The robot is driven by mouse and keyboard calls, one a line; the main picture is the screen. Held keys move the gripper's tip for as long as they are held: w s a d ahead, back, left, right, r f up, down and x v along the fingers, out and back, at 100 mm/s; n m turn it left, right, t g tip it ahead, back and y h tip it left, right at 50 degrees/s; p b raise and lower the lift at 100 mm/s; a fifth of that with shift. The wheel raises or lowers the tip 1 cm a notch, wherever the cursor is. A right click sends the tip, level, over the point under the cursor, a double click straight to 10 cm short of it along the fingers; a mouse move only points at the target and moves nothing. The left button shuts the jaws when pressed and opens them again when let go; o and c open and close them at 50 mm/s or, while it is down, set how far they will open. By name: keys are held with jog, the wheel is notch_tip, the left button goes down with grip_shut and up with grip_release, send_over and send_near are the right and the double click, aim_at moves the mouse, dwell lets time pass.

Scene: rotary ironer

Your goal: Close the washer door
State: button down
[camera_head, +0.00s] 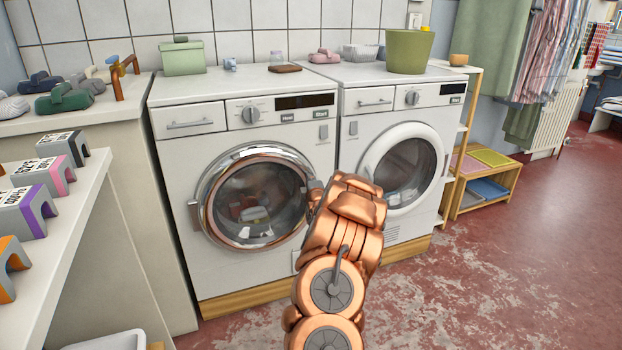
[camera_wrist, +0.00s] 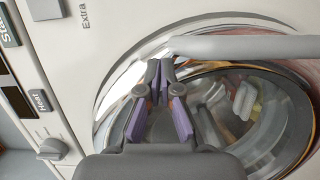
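The left washer (camera_head: 250,140) is white, with a round chrome and copper-rimmed glass door (camera_head: 250,197). The door lies against or very near the washer front; I cannot tell whether a small gap remains. The wrist view shows its glass (camera_wrist: 270,115) close up. A pale grey bar (camera_wrist: 245,47), seemingly the door's handle, crosses the upper right there. My gripper (camera_wrist: 162,68) has purple-padded fingers whose tips are together in front of the door rim, with nothing visible between them. In the head view my copper arm hides the gripper and the door's lower right edge.
A second white machine (camera_head: 376,110) with a white-ringed door stands to the right. A counter (camera_head: 110,113) and a white shelf (camera_head: 75,235) with several arch-shaped blocks stand on the left. A wooden rack (camera_head: 488,180) stands at the right. The red floor is open there.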

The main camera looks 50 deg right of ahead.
jog(key=r, duration=0.2)
jog(key=shift+w+r, duration=0.35)
jog(key=shift+s+f, duration=0.2)
jog(key=shift+f, duration=0.2)
jog(key=s+a+f+p, duration=0.1)
jog(key=s+a, duration=0.5)
jog(key=s, duration=0.6)
jog(key=shift+s+a+f+p, duration=0.3)
jog(key=shift+a+f+p, duration=0.1)
jog(key=shift+p, duration=0.2)
